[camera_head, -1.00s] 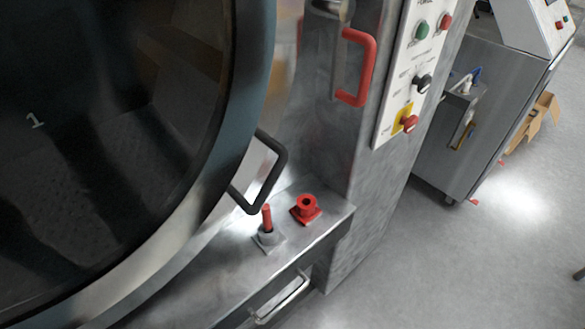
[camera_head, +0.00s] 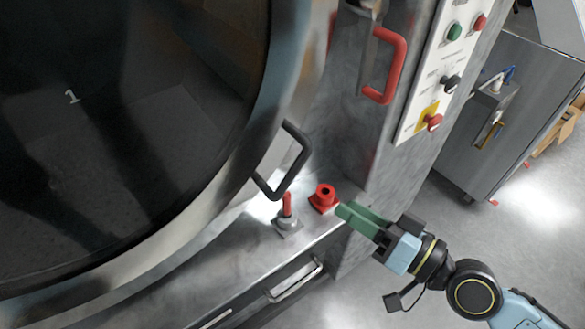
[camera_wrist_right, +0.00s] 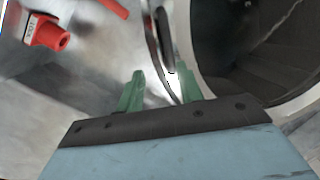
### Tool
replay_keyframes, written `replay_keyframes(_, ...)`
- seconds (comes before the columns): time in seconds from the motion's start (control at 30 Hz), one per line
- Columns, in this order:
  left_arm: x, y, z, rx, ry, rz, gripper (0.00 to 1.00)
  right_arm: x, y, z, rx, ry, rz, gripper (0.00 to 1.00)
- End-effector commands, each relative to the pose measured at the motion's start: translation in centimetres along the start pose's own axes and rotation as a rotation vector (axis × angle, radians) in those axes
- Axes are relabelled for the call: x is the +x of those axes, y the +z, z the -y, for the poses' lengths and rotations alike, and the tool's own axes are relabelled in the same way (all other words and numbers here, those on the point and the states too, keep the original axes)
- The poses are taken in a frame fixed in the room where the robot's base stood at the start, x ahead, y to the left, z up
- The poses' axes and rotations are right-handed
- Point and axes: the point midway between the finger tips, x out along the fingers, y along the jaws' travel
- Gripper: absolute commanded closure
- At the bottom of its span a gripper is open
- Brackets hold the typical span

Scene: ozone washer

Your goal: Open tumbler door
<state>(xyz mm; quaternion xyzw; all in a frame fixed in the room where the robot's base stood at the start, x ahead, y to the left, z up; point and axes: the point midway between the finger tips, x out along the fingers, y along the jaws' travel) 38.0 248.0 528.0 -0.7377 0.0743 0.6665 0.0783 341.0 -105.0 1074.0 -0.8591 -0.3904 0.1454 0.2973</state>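The round tumbler door (camera_head: 120,130) has dark glass marked "1" and a pale metal rim, filling the left of the head view. Its black bracket handle (camera_head: 293,170) stands on the right side of the rim. My right gripper (camera_head: 344,210) is at the lower right of the handle, apart from it in the head view. In the right wrist view, its green fingers (camera_wrist_right: 157,82) are spread with a gap between them. A dark curved bar (camera_wrist_right: 160,50) shows just beyond the gap; I cannot tell for sure that it is the handle. My left gripper is not in view.
A red lock piece (camera_head: 324,197) and a red-tipped lever (camera_head: 287,215) stand on the ledge below the handle. A red handle (camera_head: 398,68) and a button panel (camera_head: 430,85) are at the right. A steel cabinet (camera_head: 485,130) stands beyond open floor.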

Motion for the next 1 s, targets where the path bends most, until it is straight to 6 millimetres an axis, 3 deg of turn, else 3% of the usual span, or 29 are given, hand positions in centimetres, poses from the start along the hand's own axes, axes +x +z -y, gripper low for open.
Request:
replay_keyframes(0.1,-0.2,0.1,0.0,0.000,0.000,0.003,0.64,0.2,-0.5,1.3,0.011,-0.027,-0.003,0.63)
replay_keyframes(0.27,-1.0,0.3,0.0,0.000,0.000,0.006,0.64,1.5,-0.7,1.4,0.014,-0.027,-0.006,0.63)
replay_keyframes(0.8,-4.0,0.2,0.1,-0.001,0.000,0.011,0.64,10.7,-0.6,1.6,0.012,-0.027,-0.004,0.63)
replay_keyframes(1.0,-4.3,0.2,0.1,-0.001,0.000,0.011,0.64,12.8,-0.5,1.5,0.011,-0.025,-0.003,0.63)
